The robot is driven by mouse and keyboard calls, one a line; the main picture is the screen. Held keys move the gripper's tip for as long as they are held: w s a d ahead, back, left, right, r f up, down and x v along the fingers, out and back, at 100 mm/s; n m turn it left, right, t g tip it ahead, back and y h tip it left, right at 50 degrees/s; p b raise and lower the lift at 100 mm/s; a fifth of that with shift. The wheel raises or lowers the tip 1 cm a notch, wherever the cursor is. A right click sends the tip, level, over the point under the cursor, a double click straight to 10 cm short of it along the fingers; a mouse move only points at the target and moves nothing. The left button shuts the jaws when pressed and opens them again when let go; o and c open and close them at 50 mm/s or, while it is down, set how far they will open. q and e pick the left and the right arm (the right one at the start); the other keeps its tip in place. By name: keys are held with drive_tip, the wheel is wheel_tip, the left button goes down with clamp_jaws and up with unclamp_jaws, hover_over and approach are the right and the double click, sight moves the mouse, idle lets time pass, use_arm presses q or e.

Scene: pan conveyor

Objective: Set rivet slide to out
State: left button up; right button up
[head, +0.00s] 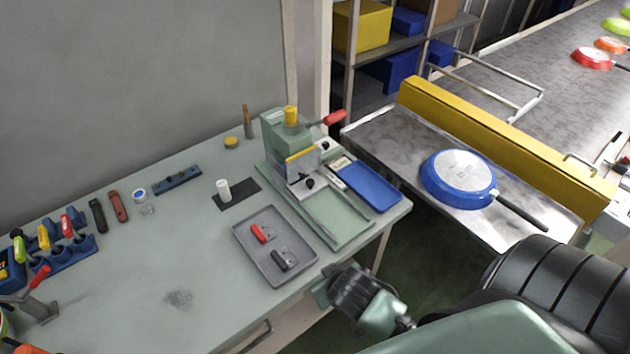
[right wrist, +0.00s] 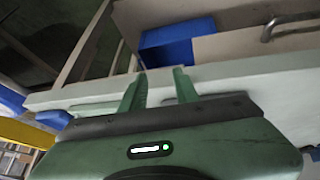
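A green rivet press (head: 282,140) with a yellow top cap and a red-handled lever stands at the back right of the workbench. Its slide, a metal block with black knobs (head: 307,185), sits close under the press head. A green rail bed (head: 338,217) runs from it toward the bench's front edge, and its front part is empty. My right gripper (head: 321,291) is in front of the bench edge, apart from the slide. In the right wrist view its two green fingers (right wrist: 157,88) are spread with nothing between them. My left gripper is not in view.
A grey tray (head: 245,240) with a red and a black handle lies left of the rail bed. A blue tray (head: 371,187) lies right of it. A blue pan (head: 457,175) rests upside down on the metal table. An open drawer shows in the wrist view (right wrist: 230,45).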

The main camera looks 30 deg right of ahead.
sight(311, 184)
drive_tip(key=w+d+r+t, duration=0.1)
drive_tip(key=w+r+m+h, duration=0.1)
drive_tip(key=w+r, duration=0.1)
drive_tip(key=w+d+r+t, duration=0.1)
drive_tip(key=w, duration=0.1)
drive_tip(key=shift+w+d+r+m+t, duration=0.25)
drive_tip(key=shift+d+r+m+t, duration=0.05)
drive_tip(key=shift+d+r, duration=0.05)
drive_tip(key=w+d+t, duration=0.1)
drive_tip(key=w+d, duration=0.1)
drive_tip(key=w, duration=0.2)
drive_tip(key=w+d+r+m+t+h, duration=0.1)
drive_tip(key=w+d+t, duration=0.1)
drive_tip(key=w, duration=0.2)
drive_tip(key=w+d+r+t, duration=0.1)
drive_tip(key=w+d, duration=0.1)
drive_tip(key=w, duration=0.2)
drive_tip(key=shift+d+r, duration=0.15)
drive_tip(key=shift+d, duration=0.05)
drive_tip(key=shift+w+d+t+p, duration=0.15)
drive_tip(key=shift+w+t+p, duration=0.2)
drive_tip(key=shift+w, duration=0.25)
drive_tip(key=shift+p+x, duration=0.35)
drive_tip(key=shift+x, duration=3)
clamp_jaws()
